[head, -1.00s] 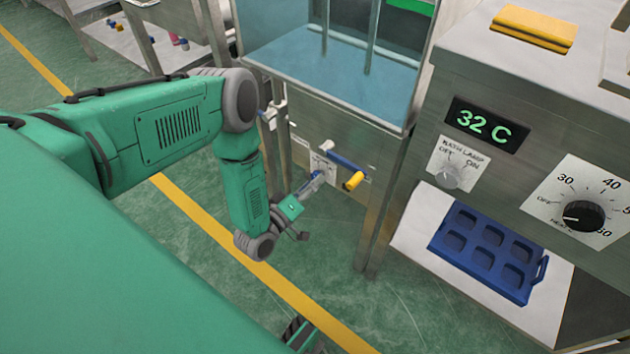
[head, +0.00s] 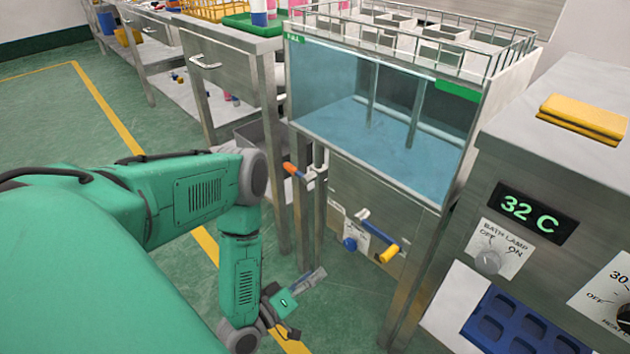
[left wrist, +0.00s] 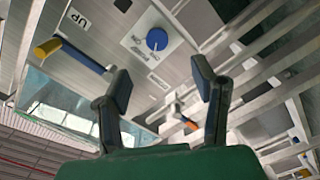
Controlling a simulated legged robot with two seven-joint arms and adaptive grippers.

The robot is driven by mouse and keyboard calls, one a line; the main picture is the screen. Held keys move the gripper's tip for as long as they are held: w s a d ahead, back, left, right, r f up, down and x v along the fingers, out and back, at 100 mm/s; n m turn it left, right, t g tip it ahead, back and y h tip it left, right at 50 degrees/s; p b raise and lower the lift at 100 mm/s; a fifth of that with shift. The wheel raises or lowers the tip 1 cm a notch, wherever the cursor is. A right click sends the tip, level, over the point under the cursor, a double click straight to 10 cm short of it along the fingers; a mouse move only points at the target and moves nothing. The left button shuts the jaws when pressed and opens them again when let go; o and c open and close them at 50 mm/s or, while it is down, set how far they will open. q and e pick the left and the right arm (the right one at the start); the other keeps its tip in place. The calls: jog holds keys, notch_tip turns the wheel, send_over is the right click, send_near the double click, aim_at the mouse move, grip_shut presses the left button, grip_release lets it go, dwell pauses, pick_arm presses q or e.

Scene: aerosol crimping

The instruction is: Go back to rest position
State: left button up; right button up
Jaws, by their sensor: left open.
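My left gripper (head: 303,306) is open and empty, low in front of the steel panel under the water tank. In the left wrist view its two fingers (left wrist: 163,86) stand apart with nothing between them. The blue knob (head: 349,244) on the panel is clear of the fingers; it also shows in the left wrist view (left wrist: 157,39). A lever with a yellow grip (head: 389,253) sits right of the knob, apart from the gripper. My right gripper is not in view.
The glass-fronted water tank (head: 385,110) stands above the panel. A valve with an orange handle (head: 291,169) sticks out at the left leg. The heater cabinet (head: 560,180) reads 32 C, with a blue tray (head: 515,325) below. Green floor (head: 50,120) is open at left.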

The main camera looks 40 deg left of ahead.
pick_arm(q)
jog(key=s+d+f+m+g+h, duration=0.2)
jog(key=d+m+g, duration=0.4)
jog(key=d+g, duration=0.3)
jog(key=s+m+g, duration=0.3)
jog(key=s+g, duration=0.1)
jog(key=s, duration=0.3)
jog(key=s+a+r+m+g+y, duration=0.2)
jog(key=s+a+r+g+y, duration=0.25)
jog(key=s, duration=0.35)
notch_tip(320, 180, up, 14)
jog(key=h+p, duration=0.1)
jog(key=p, duration=1.3)
jog(key=shift+w, duration=0.1)
